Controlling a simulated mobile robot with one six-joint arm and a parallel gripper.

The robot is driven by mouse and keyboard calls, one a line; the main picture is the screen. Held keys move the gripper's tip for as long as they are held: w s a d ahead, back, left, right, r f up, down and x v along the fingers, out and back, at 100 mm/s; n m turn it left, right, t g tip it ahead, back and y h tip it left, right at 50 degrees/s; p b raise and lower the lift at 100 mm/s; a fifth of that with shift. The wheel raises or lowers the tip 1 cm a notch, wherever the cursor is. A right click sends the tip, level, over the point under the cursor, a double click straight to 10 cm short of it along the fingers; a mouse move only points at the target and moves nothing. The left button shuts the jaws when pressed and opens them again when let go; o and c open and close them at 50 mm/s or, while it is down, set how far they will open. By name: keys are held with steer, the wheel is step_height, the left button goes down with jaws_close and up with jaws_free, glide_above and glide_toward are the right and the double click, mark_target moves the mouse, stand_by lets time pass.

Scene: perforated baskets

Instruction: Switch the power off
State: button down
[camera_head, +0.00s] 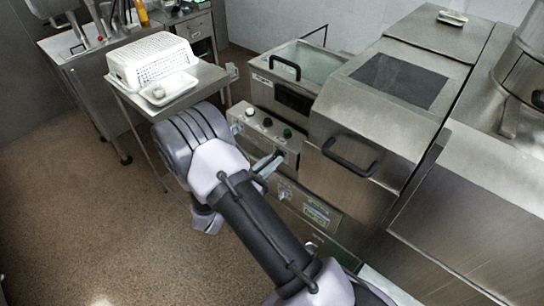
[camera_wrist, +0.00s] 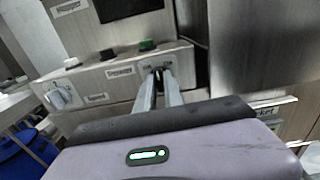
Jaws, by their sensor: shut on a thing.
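A steel control panel (camera_head: 262,134) is on the front of the machine, left of centre in the wrist view (camera_wrist: 110,75). My gripper (camera_wrist: 161,77) reaches the panel's right end, with its two fingers closed on a small dark switch knob (camera_wrist: 159,74). Most of the knob is hidden between the fingers, so its angle cannot be told. In the head view my gripper (camera_head: 273,162) is at the panel's lower right. A white button (camera_wrist: 71,62), a black button (camera_wrist: 106,54) and a green button (camera_wrist: 148,45) sit on the panel's top, and a pale rotary knob (camera_wrist: 60,97) is at its left end.
A steel hood with a black handle (camera_head: 349,158) stands close to the right of my gripper. A glass-lidded basin (camera_head: 298,66) is behind the panel. A small table holds a white perforated basket (camera_head: 152,58) and a white tray (camera_head: 168,88). The floor at left is clear.

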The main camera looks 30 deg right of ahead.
steer(key=shift+n+p, duration=1.75)
steer(key=shift+n, duration=2.55)
steer(key=c, duration=1.5)
jaws_free()
steer(key=shift+o, duration=0.2)
steer(key=v, duration=1.7)
steer(key=shift+a+p, duration=0.2)
steer(key=shift+p, duration=0.25)
